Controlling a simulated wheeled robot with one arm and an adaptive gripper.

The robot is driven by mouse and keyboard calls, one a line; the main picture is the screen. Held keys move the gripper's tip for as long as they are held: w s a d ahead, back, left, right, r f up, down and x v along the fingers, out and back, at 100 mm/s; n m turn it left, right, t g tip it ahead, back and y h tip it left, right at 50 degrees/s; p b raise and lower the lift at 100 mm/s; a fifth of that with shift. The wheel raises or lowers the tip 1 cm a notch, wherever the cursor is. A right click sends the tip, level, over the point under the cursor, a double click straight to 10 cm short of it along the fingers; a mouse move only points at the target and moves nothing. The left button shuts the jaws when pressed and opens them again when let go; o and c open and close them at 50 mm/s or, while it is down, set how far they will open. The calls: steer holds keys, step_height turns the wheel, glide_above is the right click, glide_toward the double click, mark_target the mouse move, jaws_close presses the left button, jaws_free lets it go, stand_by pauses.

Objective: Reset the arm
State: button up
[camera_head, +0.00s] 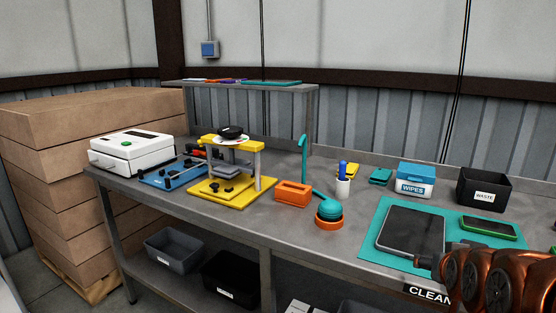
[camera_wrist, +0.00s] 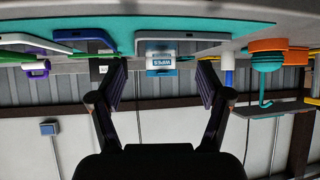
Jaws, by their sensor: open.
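My gripper (camera_wrist: 161,84) is open in the wrist view, with its two dark fingers spread apart and nothing between them. That view is upside down. The wipes box (camera_wrist: 161,62) shows beyond the gap between the fingers, apart from them. In the head view my copper-coloured arm reaches in from the lower right, over the front edge of the workbench (camera_head: 262,226). It is close to the teal mat (camera_head: 370,246) and the grey tablet (camera_head: 411,231). The fingers cannot be made out clearly there.
A green-edged phone (camera_head: 489,227) lies on the mat's right side. Behind stand the wipes box (camera_head: 416,181) and a black waste bin (camera_head: 484,190). An orange block (camera_head: 292,195), a yellow fixture (camera_head: 230,188) and a white machine (camera_head: 131,151) stand further left. Stacked cartons (camera_head: 60,190) are at far left.

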steer(key=s+a+f+n+g+y+b, duration=0.3)
steer(key=s+a+f+g, duration=0.4)
steer(key=s+a+f, duration=0.65)
steer(key=s+a+f+n+g+y+b, duration=0.1)
steer(key=s+a+f+g+b, duration=0.15)
steer(key=s, duration=0.35)
steer(key=s+a+f+g+b, duration=0.1)
steer(key=s+f+g, duration=0.2)
steer(key=s, duration=0.3)
steer(key=s+p+v, duration=0.2)
steer(key=p+v, duration=0.9)
steer(key=s+r+p+v, duration=0.1)
steer(key=s+p+v, duration=0.1)
steer(key=p+v, duration=0.8)
steer(key=shift+s+r+p, duration=0.4)
steer(key=shift+s+r, duration=0.15)
steer(key=shift+r, duration=0.15)
steer(key=shift+a+t, duration=0.1)
steer(key=shift+t, duration=0.15)
